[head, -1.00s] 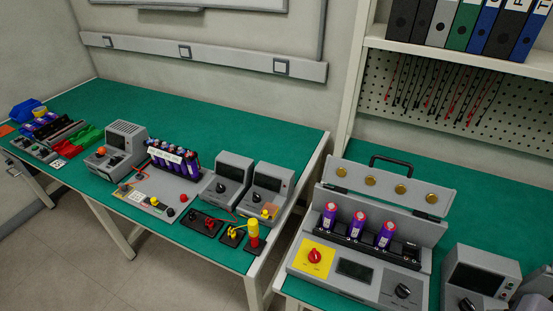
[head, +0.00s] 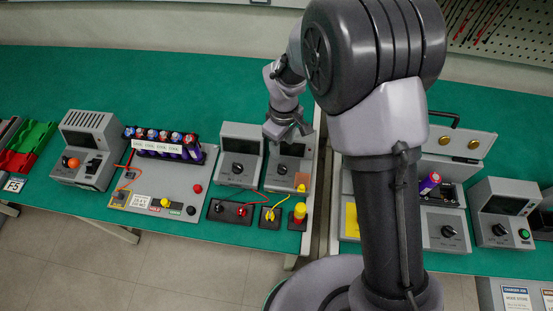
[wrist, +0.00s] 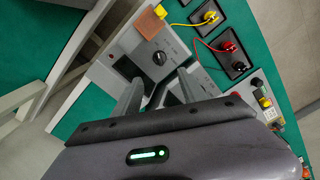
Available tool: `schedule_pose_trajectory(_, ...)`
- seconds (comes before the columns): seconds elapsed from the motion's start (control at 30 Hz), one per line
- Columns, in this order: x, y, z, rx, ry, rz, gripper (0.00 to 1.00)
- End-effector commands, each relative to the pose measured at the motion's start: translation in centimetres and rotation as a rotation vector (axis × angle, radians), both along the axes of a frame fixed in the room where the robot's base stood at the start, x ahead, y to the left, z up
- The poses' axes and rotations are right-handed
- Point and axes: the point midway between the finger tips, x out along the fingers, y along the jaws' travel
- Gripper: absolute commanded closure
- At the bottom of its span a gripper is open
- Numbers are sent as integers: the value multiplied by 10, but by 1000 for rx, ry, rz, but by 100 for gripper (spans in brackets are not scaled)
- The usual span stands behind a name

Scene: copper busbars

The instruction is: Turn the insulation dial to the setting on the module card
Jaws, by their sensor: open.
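Two grey meters with black dials stand side by side on the green bench in the head view. The right meter's dial (head: 282,168) has an orange-brown square beside it; the left meter's dial (head: 237,168) is left of it. I cannot read which is the insulation dial. My gripper (head: 287,132) is above the right meter, covering part of its screen. In the wrist view my gripper (wrist: 158,78) is open and empty, with that dial (wrist: 159,58) just beyond the fingertips, apart from them. A small white card (head: 142,202) lies on the module's grey board; its print is unreadable.
A purple battery module (head: 165,146) sits on the grey board (head: 185,172), left of the meters. Red and yellow leads with plugs (head: 270,214) lie in front of the meters. A gap separates this bench from the right one, which holds another tester (head: 503,215).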

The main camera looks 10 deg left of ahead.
Motion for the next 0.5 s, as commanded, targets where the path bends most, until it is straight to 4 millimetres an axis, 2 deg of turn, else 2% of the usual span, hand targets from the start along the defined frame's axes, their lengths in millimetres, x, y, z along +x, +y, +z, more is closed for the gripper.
schedule_pose_trajectory(0.03, -1, 0, -18, -2, 3, 0, 51)
schedule_pose_trajectory(0.3, 0, 0, -86, -1, 2, -1, 51)
schedule_pose_trajectory(0.5, 0, 0, -114, 0, 1, -2, 51)
